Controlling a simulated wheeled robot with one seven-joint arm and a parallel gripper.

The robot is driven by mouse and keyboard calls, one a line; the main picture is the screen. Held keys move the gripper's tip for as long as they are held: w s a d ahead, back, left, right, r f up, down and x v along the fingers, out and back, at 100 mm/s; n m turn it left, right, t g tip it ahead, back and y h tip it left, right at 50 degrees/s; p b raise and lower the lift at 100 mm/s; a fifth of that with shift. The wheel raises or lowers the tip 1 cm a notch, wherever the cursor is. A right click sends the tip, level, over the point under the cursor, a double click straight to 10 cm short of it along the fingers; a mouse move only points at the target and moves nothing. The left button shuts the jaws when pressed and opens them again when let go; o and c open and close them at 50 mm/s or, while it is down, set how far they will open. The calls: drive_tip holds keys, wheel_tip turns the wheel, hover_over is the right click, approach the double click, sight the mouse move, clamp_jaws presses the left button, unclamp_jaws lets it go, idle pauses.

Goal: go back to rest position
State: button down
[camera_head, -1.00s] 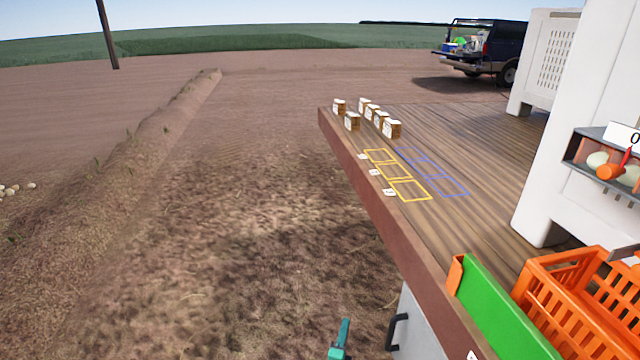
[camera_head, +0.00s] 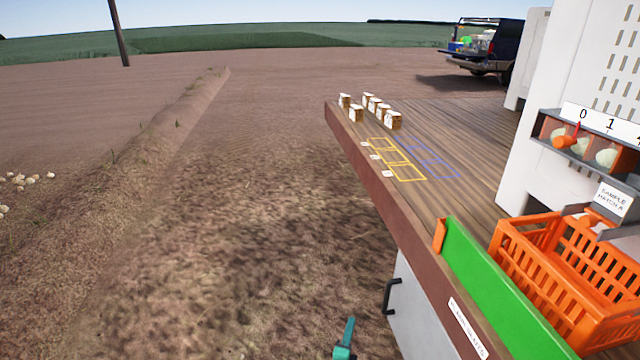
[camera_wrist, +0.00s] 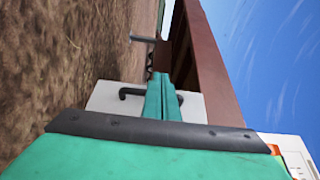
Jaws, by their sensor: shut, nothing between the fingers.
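My gripper (camera_head: 345,340) shows as a teal shape at the bottom edge of the head view, in front of and left of the white cabinet under the deck. In the wrist view its two teal fingers (camera_wrist: 162,100) lie together, shut and empty. It touches nothing that I can see. The wooden deck (camera_head: 455,130) is to its right, with its brown side beam (camera_head: 385,205) nearest. In the wrist view this beam (camera_wrist: 215,65) runs away at the right. Most of my arm is outside the head view.
A black handle (camera_head: 391,297) sticks out from the cabinet (camera_head: 418,310), close right of my gripper. An orange crate (camera_head: 545,275) and green panel (camera_head: 500,285) stand on the deck. Several small boxes (camera_head: 375,105) stand at its far end.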

drive_tip(key=s+d+r+n, duration=0.1)
drive_tip(key=s+d+n, duration=0.85)
drive_tip(key=d, duration=0.75)
drive_tip(key=s+d+r+n+g+y, duration=0.1)
drive_tip(key=s+n, duration=0.1)
drive_tip(key=s, duration=0.5)
drive_tip(key=s+d+r+n+g, duration=0.1)
drive_tip(key=s+d+n, duration=0.15)
drive_tip(key=s, duration=0.45)
drive_tip(key=s+a+r+n+y, duration=0.1)
drive_tip(key=s+a+r+n, duration=0.15)
drive_tip(key=s+a, duration=0.6)
drive_tip(key=s+a+r+n+y, duration=0.1)
drive_tip(key=s+a+n, duration=0.4)
drive_tip(key=s, duration=0.7)
drive_tip(key=s+a+r+y, duration=0.1)
drive_tip(key=s+a+r, duration=0.5)
drive_tip(key=a, duration=0.2)
drive_tip(key=s+a+r+y, duration=0.1)
drive_tip(key=s+a+r, duration=0.5)
drive_tip(key=a, duration=0.3)
drive_tip(key=shift+s+a+r, duration=0.15)
drive_tip(key=shift+s+r, duration=0.1)
drive_tip(key=shift+s, duration=0.2)
